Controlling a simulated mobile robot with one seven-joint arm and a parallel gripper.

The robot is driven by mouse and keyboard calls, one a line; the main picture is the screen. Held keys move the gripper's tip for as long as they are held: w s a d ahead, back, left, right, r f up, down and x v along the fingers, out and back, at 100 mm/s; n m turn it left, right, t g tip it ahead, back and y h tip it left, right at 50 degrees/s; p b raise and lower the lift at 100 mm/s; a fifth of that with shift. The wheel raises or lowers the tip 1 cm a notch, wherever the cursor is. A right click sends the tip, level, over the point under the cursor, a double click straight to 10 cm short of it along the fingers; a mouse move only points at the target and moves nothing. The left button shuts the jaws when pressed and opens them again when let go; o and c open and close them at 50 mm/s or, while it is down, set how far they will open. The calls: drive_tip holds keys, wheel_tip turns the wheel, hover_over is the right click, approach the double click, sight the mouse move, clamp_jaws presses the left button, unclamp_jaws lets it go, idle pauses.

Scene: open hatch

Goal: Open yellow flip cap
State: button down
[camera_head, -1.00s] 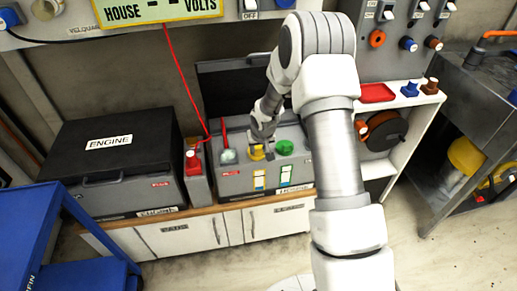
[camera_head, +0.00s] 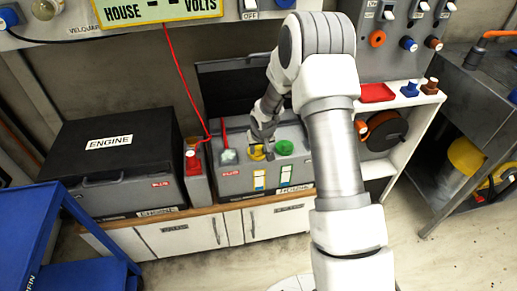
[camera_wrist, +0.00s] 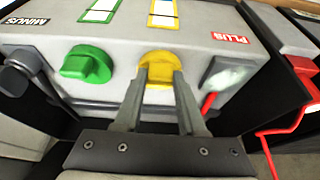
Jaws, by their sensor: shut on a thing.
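The yellow flip cap (camera_wrist: 160,68) sits on top of the grey battery box (camera_wrist: 215,40), between a green cap (camera_wrist: 87,64) and a whitish terminal pad (camera_wrist: 228,78) in the wrist view. My gripper (camera_wrist: 160,80) is shut on the yellow cap, its two fingertips at the cap's near edge. In the head view the yellow cap (camera_head: 257,152) is partly hidden by my gripper (camera_head: 262,143), and the green cap (camera_head: 284,147) is just to its right. I cannot tell from these views whether the cap is raised at all.
A black box labelled ENGINE (camera_head: 115,150) stands to the left. A red cable (camera_head: 188,80) hangs down to the left of the battery box, and a raised dark lid (camera_head: 228,88) stands behind it. A blue cart (camera_head: 75,245) is at the lower left.

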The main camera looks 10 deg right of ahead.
idle(0.3)
drive_tip(key=p, duration=0.1)
drive_tip(key=r+g+p, duration=0.1)
drive_tip(key=p, duration=0.1)
drive_tip(key=shift+w+r, duration=0.1)
drive_tip(key=shift+w, duration=0.15)
drive_tip(key=shift+w+r+g+p, duration=0.2)
drive_tip(key=shift+w+g+p, duration=0.2)
drive_tip(key=shift+g+p, duration=0.45)
drive_tip(key=shift+w+r+g+p, duration=0.3)
drive_tip(key=shift+w+g+p, duration=0.15)
drive_tip(key=shift+g, duration=0.4)
drive_tip(key=shift+c, duration=2.4)
unclamp_jaws()
